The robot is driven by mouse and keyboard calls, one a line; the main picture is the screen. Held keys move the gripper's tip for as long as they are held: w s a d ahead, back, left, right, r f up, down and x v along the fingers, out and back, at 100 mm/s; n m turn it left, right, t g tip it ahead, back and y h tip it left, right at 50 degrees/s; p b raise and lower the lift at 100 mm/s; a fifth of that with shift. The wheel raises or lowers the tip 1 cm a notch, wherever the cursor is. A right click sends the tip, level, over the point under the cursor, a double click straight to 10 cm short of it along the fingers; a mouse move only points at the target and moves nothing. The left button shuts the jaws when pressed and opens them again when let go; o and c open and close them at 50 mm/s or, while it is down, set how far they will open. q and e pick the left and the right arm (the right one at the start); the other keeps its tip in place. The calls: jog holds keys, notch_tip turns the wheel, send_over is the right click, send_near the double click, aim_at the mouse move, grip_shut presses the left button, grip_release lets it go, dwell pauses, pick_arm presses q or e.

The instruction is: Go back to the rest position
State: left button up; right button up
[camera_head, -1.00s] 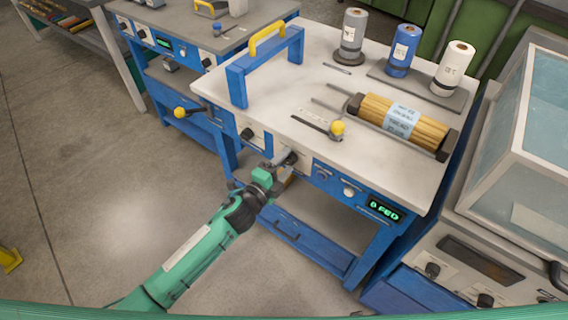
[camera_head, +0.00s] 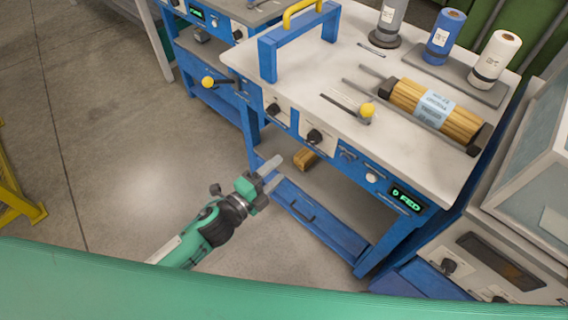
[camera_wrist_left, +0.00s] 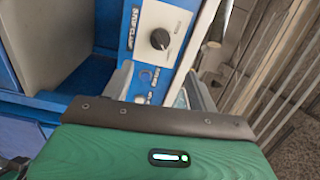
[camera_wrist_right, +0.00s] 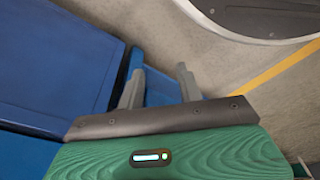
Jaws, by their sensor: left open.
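My left gripper (camera_head: 271,174) is open and empty in front of the blue workbench (camera_head: 335,240), low and apart from its control panel. In the left wrist view its fingers (camera_wrist_left: 160,85) stand apart, with a black knob (camera_wrist_left: 160,39) on the panel beyond them. My right gripper (camera_wrist_right: 160,72) shows only in the right wrist view. Its fingers are apart, with blue surfaces behind and nothing visibly gripped.
The workbench top holds a bundle of wooden rods (camera_head: 434,107), a yellow-knobbed lever (camera_head: 367,110) and several spools. A wooden block (camera_head: 305,158) shows below the panel. A glass-sided machine (camera_head: 535,200) stands at right. Open floor (camera_head: 130,150) lies at left.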

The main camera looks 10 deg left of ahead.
pick_arm(q)
jog(key=shift+s+a, duration=0.2)
jog(key=shift+s, duration=0.05)
pick_arm(e)
jog(key=shift+s, duration=0.35)
jog(key=shift+w+r, duration=0.1)
jog(key=shift+w, duration=0.1)
